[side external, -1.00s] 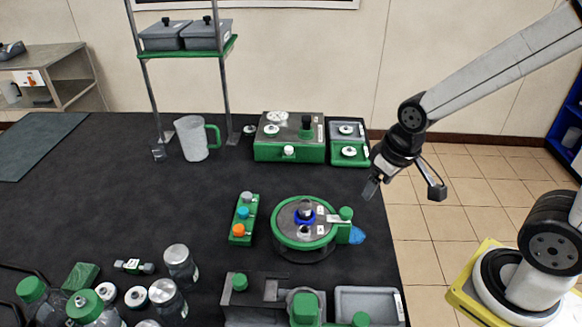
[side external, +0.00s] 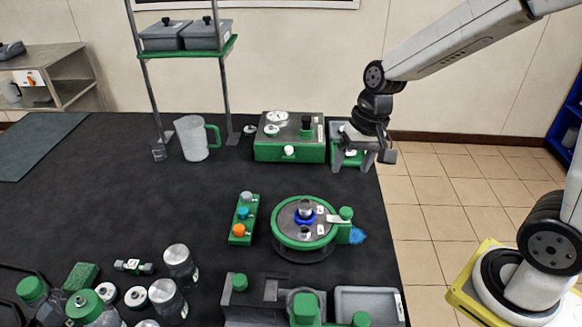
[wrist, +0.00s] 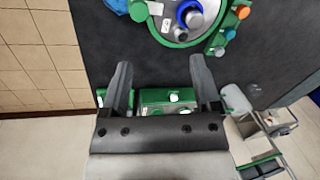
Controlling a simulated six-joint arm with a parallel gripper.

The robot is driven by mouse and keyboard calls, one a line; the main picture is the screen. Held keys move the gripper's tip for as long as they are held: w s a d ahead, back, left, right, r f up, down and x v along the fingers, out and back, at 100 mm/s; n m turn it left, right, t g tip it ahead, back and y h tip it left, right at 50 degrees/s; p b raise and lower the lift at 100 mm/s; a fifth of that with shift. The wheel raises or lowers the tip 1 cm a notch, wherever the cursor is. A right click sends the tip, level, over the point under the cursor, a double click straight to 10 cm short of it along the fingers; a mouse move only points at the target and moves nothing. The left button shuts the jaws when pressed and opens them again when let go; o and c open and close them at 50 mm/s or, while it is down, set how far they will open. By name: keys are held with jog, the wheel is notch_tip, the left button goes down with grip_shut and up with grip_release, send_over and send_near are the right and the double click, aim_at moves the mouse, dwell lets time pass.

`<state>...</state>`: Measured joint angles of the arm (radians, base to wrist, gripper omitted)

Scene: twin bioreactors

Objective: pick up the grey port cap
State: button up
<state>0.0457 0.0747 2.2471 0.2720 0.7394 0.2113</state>
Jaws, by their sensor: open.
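A grey port cap (side external: 246,197) sits at the far end of a small green rack (side external: 236,241) in the side view, beside a blue cap (side external: 243,212) and an orange cap (side external: 239,230). In the wrist view the grey cap (wrist: 219,51) shows at the upper right, small, on the same rack. My gripper (side external: 352,164) points down near the far right edge of the table, in front of the green-based tray, well to the right of and beyond the rack. In the wrist view my gripper (wrist: 160,66) has its fingers apart with nothing between them.
A round green-rimmed vessel (side external: 282,234) with a blue ring stands right of the rack. A green-and-grey box (side external: 265,151) stands left of my gripper. A jug (side external: 192,139) is at the back. Jars (side external: 177,265) stand at the front left. The black table's left middle is clear.

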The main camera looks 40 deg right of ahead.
jog(key=w+a+m+y, duration=0.3)
jog(key=w+m+y, duration=1)
jog(key=w, duration=1)
jog(key=m+t+h, duration=0.1)
jog(key=m+h, duration=0.1)
send_near(250, 194)
jog(key=x, duration=0.3)
jog(key=shift+w+r, duration=0.1)
jog(key=shift+r, duration=0.1)
jog(key=shift+f, duration=0.3)
jog(key=shift+x, duration=3.95)
jog(key=shift+r, duration=0.1)
grip_shut()
